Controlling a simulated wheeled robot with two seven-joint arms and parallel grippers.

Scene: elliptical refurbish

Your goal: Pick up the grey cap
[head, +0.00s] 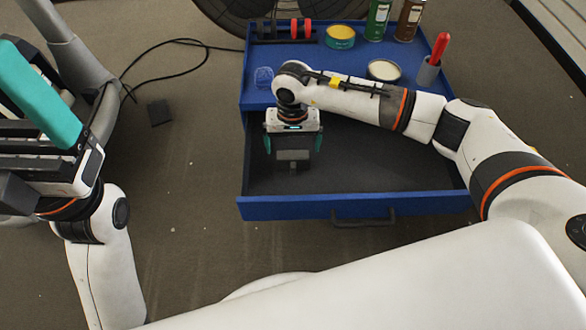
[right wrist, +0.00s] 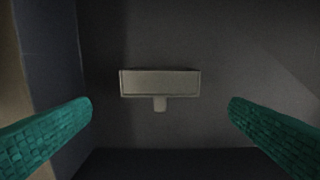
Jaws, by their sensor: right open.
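The grey cap (right wrist: 160,84) looks like a flat rectangular block with a short stub on its near side. It lies on the dark floor of the open blue drawer, and it also shows in the head view (head: 293,155). My right gripper (head: 293,147) is over the drawer, pointing down above the cap. In the right wrist view its teal fingers (right wrist: 160,108) are wide apart, one to each side of the cap, with nothing between them touching it. My left gripper (head: 40,110) is at the left edge, away from the drawer; its opening cannot be made out.
The open drawer (head: 290,207) has blue walls close around my right gripper; its left wall is nearest. The blue cart top (head: 258,98) behind holds a yellow-teal tin (head: 340,37), a white-topped tin (head: 384,70), two bottles and a red-handled tool (head: 439,48) in a grey cup.

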